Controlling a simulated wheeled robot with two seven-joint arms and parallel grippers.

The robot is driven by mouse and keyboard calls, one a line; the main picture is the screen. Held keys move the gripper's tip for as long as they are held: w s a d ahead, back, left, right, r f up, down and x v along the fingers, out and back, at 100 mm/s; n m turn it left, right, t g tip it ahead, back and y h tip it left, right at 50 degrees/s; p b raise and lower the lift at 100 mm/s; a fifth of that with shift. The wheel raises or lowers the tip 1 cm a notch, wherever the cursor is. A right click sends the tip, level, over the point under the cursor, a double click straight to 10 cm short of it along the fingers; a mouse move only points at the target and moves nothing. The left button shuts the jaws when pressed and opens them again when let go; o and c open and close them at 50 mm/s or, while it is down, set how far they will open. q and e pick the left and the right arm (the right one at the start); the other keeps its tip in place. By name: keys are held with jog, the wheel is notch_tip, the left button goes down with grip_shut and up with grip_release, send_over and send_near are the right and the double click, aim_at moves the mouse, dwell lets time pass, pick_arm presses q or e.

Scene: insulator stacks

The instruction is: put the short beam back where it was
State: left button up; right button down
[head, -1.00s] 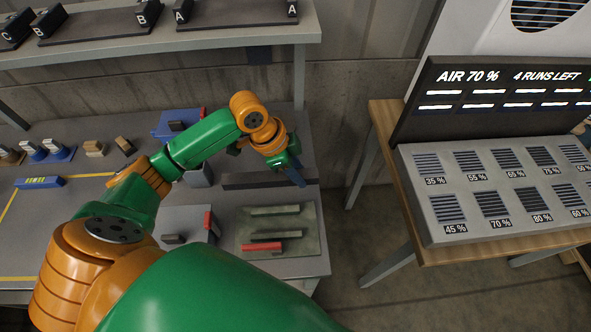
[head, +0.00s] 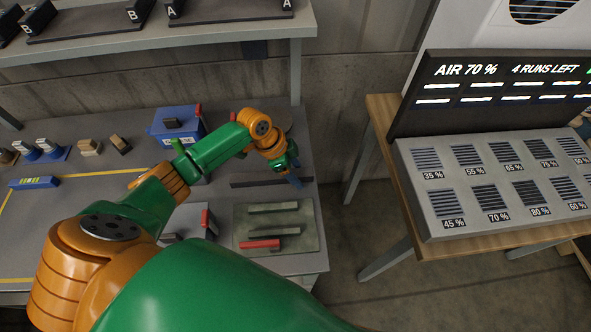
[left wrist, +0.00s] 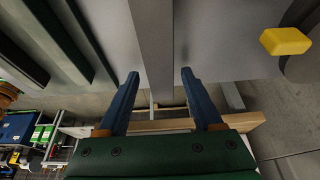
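My left gripper (head: 293,174) is open and empty at the table's right end. In the left wrist view its two blue fingers (left wrist: 159,74) are apart, with a long grey bar (left wrist: 153,45) running between them in the picture. I cannot tell how far the bar is from the fingers. In the head view a long dark bar (head: 255,183) lies just left of the fingertips. Which one is the short beam is unclear. My right gripper is out of view.
A blue box (head: 160,130) stands behind my left arm. A grey shelf (head: 200,42) hangs over the back. A yellow block (left wrist: 286,41) shows in the left wrist view. A wooden stand with a vent panel (head: 500,190) stands right, beyond a floor gap.

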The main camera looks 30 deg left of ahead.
aim_at(278, 175)
pick_arm(q)
jog(key=shift+r, duration=0.3)
jog(key=v, duration=1.1)
jog(key=shift+r, duration=0.3)
jog(key=shift+s+a, duration=0.1)
